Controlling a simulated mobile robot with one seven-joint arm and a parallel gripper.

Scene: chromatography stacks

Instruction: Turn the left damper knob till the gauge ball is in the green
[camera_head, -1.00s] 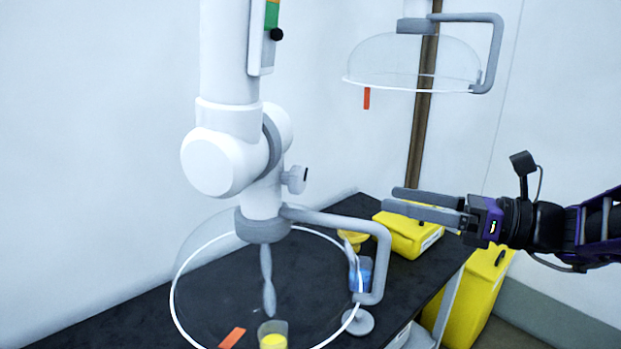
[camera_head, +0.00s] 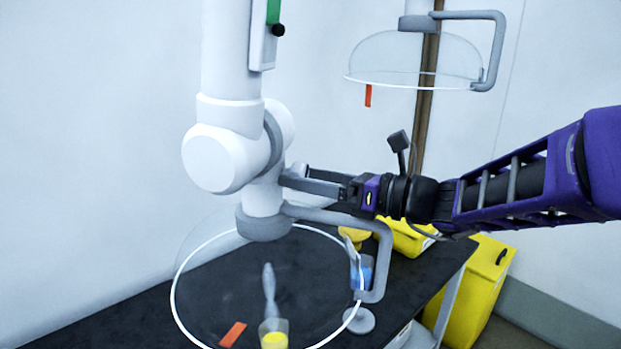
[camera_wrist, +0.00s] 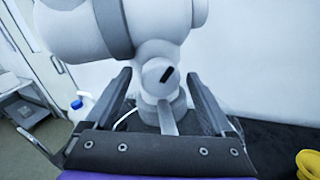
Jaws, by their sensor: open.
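The left damper knob (camera_wrist: 160,76) is a round grey knob with a dark slanted mark on its face, on the white extraction arm's joint. My gripper (camera_wrist: 159,78) is open, with one finger on each side of the knob; I cannot tell whether either touches it. In the head view my gripper (camera_head: 291,176) reaches the joint from the right and hides the knob. The gauge (camera_head: 257,35) is on the upright white tube, its top cut off by the frame. Its black ball (camera_head: 278,30) sits at the lower end of the visible green strip (camera_head: 273,12).
A clear left hood (camera_head: 190,322) with a grey handle (camera_head: 385,250) hangs just below my gripper. A second clear hood (camera_head: 415,60) hangs at upper right. Yellow bins (camera_head: 475,285) stand beyond the black bench (camera_head: 120,320). A wall lies behind.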

